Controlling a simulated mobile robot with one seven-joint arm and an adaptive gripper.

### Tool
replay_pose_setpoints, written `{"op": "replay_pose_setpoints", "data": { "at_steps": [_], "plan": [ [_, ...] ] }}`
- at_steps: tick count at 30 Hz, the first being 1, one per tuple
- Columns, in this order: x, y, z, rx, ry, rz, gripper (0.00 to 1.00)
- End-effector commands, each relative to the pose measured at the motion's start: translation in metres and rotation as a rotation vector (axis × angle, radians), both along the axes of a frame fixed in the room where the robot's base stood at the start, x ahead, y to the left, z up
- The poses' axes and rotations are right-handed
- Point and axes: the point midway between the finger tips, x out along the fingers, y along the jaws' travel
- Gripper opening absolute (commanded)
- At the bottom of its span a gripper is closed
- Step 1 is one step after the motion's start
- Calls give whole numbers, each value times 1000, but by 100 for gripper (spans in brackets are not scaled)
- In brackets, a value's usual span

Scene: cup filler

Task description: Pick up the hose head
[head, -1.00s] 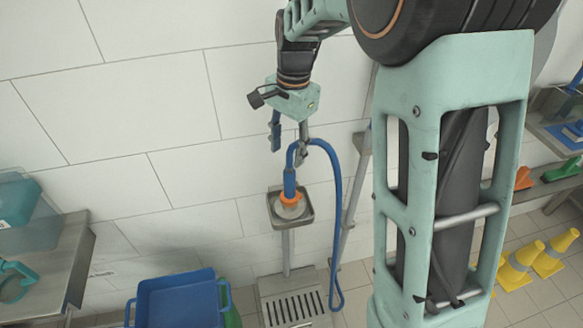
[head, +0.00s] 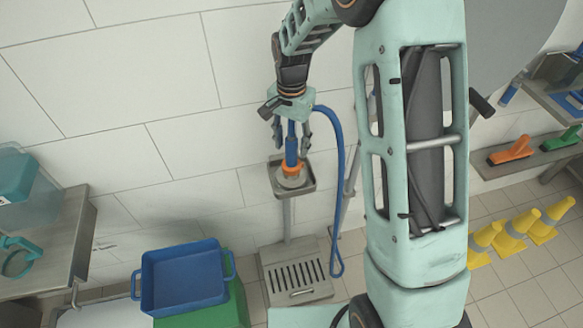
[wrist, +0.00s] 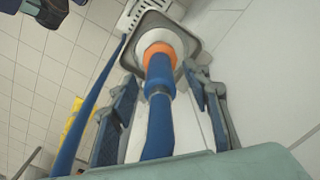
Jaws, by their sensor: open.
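The hose head (head: 291,155) is a blue handle with an orange collar and a pale round base. It stands upright in a small square metal holder (head: 308,187) on a post. Its blue hose (head: 339,150) loops over to the right and hangs down. My gripper (head: 291,145) is open, pointing down, with one finger on each side of the blue handle. In the wrist view, the hose head (wrist: 159,85) lies between the two spread fingers of my gripper (wrist: 160,95), with a visible gap on both sides.
A blue tub (head: 185,280) stands on a green box at lower left. A metal counter (head: 60,245) is at the left. A floor grate (head: 297,275) lies below the holder. Yellow cones (head: 515,232) and a shelf with brushes (head: 512,150) are at the right. The white wall is close behind.

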Motion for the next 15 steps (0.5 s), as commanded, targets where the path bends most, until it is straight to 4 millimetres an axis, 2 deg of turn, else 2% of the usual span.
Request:
{"op": "replay_pose_setpoints", "data": {
  "at_steps": [4,11,15],
  "plan": [
    [-1,0,-16,-1,3,1,44],
    [-1,0,-18,0,0,1,44],
    [-1,0,-18,0,0,1,32]
  ]
}}
